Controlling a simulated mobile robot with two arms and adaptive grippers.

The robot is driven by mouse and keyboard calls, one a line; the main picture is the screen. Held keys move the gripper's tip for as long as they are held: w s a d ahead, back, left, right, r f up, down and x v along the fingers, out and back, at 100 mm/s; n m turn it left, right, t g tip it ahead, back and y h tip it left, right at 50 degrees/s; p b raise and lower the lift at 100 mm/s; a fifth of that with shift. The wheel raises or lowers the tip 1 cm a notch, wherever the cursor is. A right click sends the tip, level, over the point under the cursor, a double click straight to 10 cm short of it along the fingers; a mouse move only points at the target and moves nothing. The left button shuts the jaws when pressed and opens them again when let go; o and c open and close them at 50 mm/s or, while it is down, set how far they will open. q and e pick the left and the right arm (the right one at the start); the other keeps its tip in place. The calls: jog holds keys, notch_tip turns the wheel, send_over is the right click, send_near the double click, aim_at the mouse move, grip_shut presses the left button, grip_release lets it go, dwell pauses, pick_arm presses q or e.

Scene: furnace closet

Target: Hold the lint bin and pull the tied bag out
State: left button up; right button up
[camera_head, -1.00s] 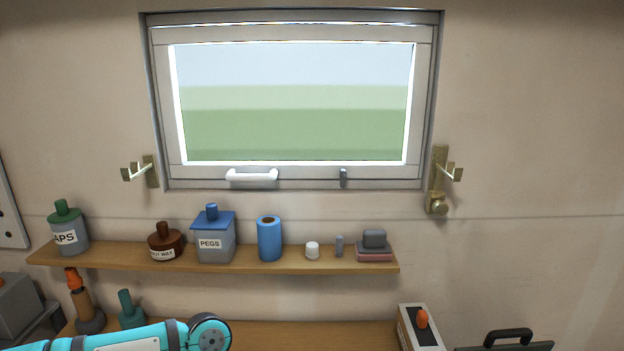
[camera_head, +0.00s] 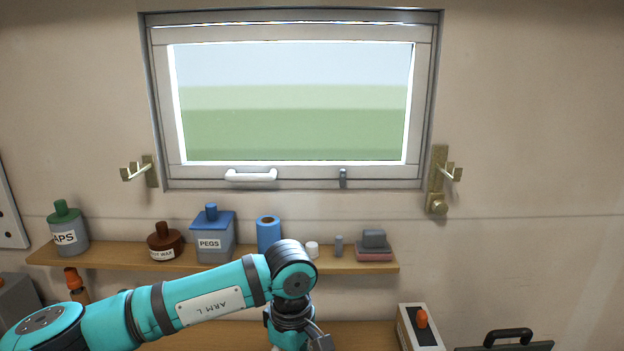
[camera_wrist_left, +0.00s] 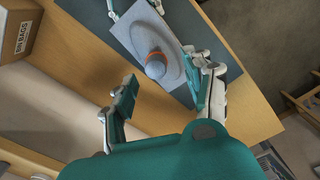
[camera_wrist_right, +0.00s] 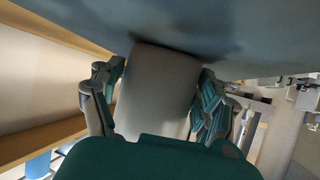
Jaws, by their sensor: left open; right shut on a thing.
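The lint bin (camera_wrist_left: 122,40) is a blue-grey box with an oval opening, seen in the left wrist view over a dark mat. The tied bag (camera_wrist_left: 155,68) is a rounded grey bulge in the opening, with an orange tie (camera_wrist_left: 153,54) around its neck. My left gripper (camera_wrist_left: 163,95) is open and empty, its fingers spread just on the near side of the bag. In the right wrist view my right gripper (camera_wrist_right: 158,92) is shut on a grey block-like part of the bin (camera_wrist_right: 157,85). The head view shows my left arm but not the bin.
A wooden bench (camera_wrist_left: 60,80) lies under the mat, with a labelled cardboard box (camera_wrist_left: 17,40) at its left. In the head view, a shelf (camera_head: 120,259) with bottles and tins runs behind my left arm. A box with an orange knob (camera_head: 420,325) stands at right.

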pick_arm(q)
jog(key=shift+f, duration=3.2)
grip_shut()
jog(key=shift+r, duration=0.1)
jog(key=shift+r, duration=0.1)
jog(key=shift+r, duration=5.2)
jog(key=shift+r, duration=2.5)
jog(key=shift+s, duration=0.15)
